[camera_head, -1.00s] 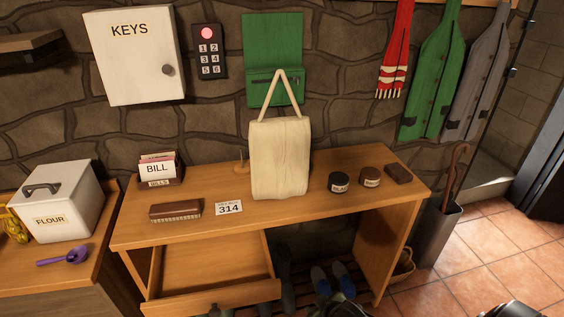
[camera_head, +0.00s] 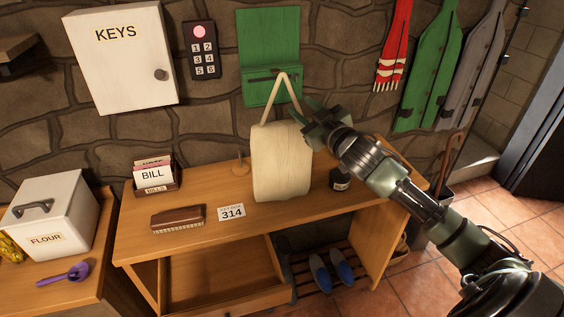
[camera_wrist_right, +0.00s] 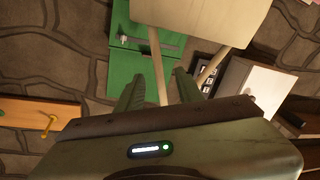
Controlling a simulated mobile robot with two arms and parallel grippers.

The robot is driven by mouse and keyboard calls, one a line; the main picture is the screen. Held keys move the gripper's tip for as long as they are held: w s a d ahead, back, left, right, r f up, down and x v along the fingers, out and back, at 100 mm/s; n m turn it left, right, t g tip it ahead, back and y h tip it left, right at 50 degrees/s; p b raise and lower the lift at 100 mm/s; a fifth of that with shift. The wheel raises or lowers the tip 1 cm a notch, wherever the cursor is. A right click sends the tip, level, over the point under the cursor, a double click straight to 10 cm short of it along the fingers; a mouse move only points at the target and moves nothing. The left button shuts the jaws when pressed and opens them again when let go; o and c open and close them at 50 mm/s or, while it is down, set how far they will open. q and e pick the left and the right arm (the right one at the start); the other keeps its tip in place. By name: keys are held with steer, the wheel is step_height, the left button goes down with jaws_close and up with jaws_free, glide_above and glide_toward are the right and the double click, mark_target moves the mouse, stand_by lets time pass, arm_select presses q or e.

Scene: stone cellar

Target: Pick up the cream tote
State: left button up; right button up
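The cream tote (camera_head: 281,165) stands upright on the wooden desk, its strap rising in a narrow loop in front of a green wall panel. In the right wrist view the tote's body (camera_wrist_right: 200,20) is at the top, with two strap lengths running down from it. My right gripper (camera_head: 309,114) is beside the strap, at the tote's upper right. Its fingers are apart in the wrist view (camera_wrist_right: 159,76). One strap length shows between them and the other passes to the right; I cannot tell whether either touches. My left gripper is not in view.
The desk (camera_head: 220,236) also holds a bill holder (camera_head: 155,178), a brush (camera_head: 178,218), a 314 card (camera_head: 231,212) and a dark jar (camera_head: 340,180), partly behind my right arm. An open drawer (camera_head: 225,300) juts out in front. The green panel (camera_head: 268,45) is close behind.

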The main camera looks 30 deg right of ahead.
mark_target(296, 102)
steer(key=w+p, duration=0.1)
steer(key=w, duration=0.1)
steer(key=w+p, duration=0.1)
steer(key=w, duration=0.1)
steer(key=shift+w+d+r, duration=0.1)
steer(key=shift+d+r, duration=0.05)
steer(key=shift+r, duration=0.05)
steer(key=shift+w+f, duration=0.2)
steer(key=shift+w, duration=0.2)
steer(key=shift+s, duration=0.1)
jaws_close()
stand_by(0.8)
